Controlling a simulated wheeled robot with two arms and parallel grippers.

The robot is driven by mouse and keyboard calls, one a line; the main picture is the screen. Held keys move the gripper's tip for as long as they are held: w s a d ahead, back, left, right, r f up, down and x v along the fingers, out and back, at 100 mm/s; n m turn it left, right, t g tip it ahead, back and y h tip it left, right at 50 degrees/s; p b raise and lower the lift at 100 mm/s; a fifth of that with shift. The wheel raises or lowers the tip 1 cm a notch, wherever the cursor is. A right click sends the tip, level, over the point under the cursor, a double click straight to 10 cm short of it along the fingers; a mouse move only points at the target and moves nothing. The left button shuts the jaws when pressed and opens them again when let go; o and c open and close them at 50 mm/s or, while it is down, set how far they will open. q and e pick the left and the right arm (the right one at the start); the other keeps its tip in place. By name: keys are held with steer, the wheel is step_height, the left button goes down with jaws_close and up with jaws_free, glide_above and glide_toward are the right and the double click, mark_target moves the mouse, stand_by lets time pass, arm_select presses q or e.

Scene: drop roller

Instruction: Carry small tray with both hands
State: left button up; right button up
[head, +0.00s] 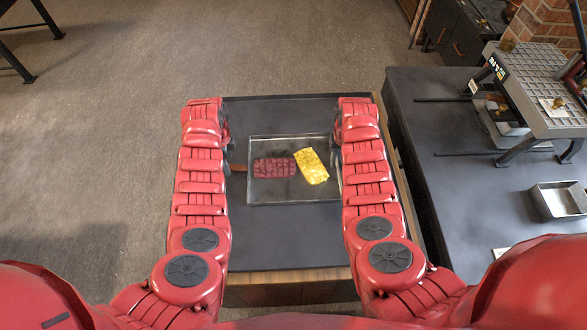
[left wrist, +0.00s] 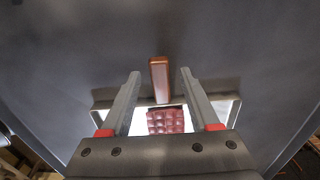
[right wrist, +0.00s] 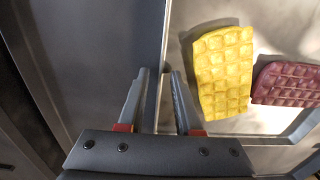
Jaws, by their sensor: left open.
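A shallow grey metal tray (head: 292,203) lies on the dark table, holding a dark red waffle-like slab (head: 274,168) and a yellow one (head: 311,166). A brown bar (head: 239,168) sticks out at the tray's left side. My left gripper (head: 228,145) is at that side; in the left wrist view its wide-open fingers (left wrist: 160,72) are on either side of the brown bar (left wrist: 160,80), apart from it. My right gripper (head: 337,130) is at the tray's right side; in the right wrist view its parted fingers (right wrist: 160,72) straddle the line of the tray's rim (right wrist: 166,30). Contact there is unclear.
The dark tabletop (head: 290,250) is clear in front of and behind the tray. A second dark counter (head: 435,130) stands to the right, with a grey machine (head: 530,80) and a small metal pan (head: 562,200). Open floor (head: 110,120) lies to the left.

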steer(key=shift+r, duration=0.35)
arm_select(q)
step_height(320, 180, up, 11)
arm_select(e)
step_height(320, 180, up, 11)
steer(key=shift+r, duration=0.15)
stand_by(0.4)
arm_select(q)
steer(key=shift+s, duration=0.1)
